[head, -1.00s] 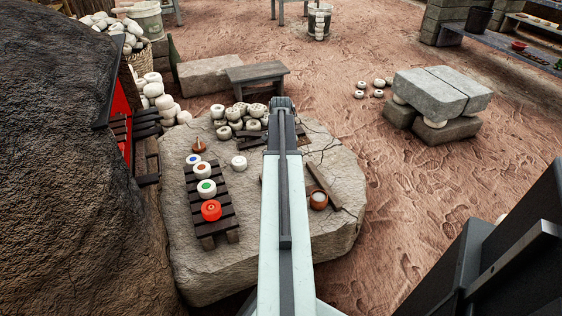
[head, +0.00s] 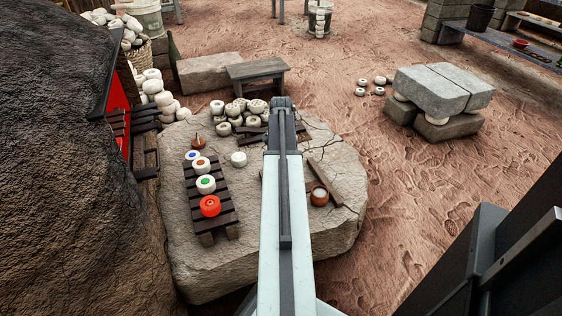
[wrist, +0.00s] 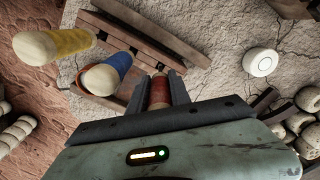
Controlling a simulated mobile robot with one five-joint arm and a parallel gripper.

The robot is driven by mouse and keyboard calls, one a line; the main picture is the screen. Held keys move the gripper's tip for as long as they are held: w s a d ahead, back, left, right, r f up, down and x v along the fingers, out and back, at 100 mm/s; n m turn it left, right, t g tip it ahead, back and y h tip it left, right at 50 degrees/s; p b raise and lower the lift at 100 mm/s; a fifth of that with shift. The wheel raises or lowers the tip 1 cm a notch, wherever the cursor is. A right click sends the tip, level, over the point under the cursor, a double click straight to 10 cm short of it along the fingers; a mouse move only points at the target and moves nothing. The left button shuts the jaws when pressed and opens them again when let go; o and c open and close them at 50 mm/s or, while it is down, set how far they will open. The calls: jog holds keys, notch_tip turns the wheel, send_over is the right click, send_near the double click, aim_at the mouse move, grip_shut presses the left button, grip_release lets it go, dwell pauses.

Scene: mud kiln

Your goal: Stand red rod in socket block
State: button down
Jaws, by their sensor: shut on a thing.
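In the wrist view, my gripper (wrist: 158,80) is shut on the red rod (wrist: 158,93), whose brownish-red side shows between the two dark fingers. A blue rod (wrist: 117,66) with a cream end is just left of the gripper, apart from it. A yellow rod (wrist: 66,42) with a cream end is farther left. Wooden slats (wrist: 150,30) lie behind the rods; I cannot tell whether they are part of the socket block. In the head view, my arm hides the gripper and the rods.
A brown cup (head: 319,196) stands right of my arm.

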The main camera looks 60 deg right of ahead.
jog(key=shift+f+b, duration=0.5)
jog(key=shift+f, duration=0.05)
jog(key=c, duration=1.1)
grip_release()
notch_tip(320, 180, up, 8)
jog(key=p, duration=0.8)
jog(key=shift+f, duration=0.1)
